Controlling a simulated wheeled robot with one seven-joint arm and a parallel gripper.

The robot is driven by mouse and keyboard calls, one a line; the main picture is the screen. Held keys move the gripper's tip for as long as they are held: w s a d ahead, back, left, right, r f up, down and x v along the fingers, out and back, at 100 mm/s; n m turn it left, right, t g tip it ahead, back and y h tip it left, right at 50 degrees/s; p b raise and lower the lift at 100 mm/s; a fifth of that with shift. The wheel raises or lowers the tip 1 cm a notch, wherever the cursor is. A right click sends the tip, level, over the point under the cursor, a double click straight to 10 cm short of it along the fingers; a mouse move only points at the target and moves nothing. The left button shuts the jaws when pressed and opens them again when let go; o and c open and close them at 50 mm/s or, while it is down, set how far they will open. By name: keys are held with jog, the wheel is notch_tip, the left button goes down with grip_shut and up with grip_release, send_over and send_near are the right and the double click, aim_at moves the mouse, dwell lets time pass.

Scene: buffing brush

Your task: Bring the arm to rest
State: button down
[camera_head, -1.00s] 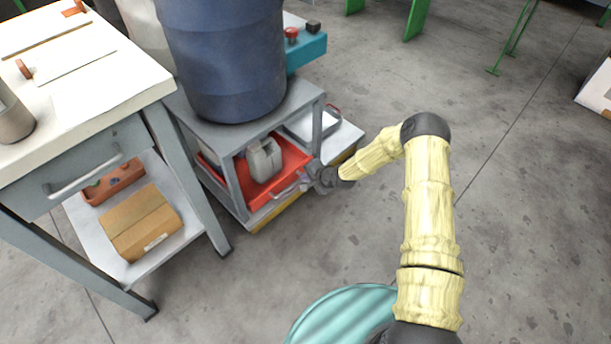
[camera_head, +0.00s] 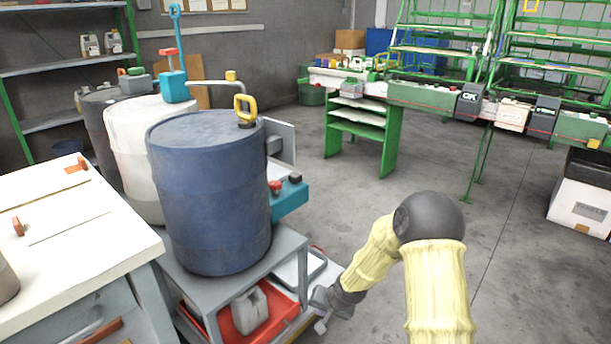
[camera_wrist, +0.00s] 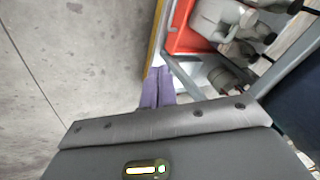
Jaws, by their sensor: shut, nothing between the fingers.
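My gripper (camera_head: 321,325) is at the lower middle of the head view, at the end of my yellow-sleeved arm. It is beside the front of the low grey stand (camera_head: 262,262). In the wrist view its purple fingers (camera_wrist: 157,88) are together with nothing between them. They point toward the edge of the stand's lower shelf. A red tray (camera_head: 225,318) with a grey jug (camera_head: 249,312) is on that lower shelf, just left of my gripper. Whether the fingers touch the shelf edge I cannot tell.
A blue drum (camera_head: 210,195) stands on the low stand. A white-topped workbench (camera_head: 65,235) is at the left. A green shelving unit (camera_head: 385,140) and a white box (camera_head: 583,195) stand farther off. The floor (camera_head: 510,240) right of my arm is clear.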

jog(key=s+d+r+n+g+h+p, duration=0.15)
jog(key=s+d+r, duration=0.35)
jog(key=s+r, duration=0.6)
jog(key=s+d+r+n+h+p, duration=0.25)
jog(key=s+d+r, duration=0.25)
jog(key=s+r, duration=0.65)
notch_tip(320, 180, up, 37)
jog(key=y+p, duration=0.1)
jog(key=p, duration=3.7)
jog(key=shift+s+d+r+m, duration=0.2)
jog(key=shift+m, duration=0.2)
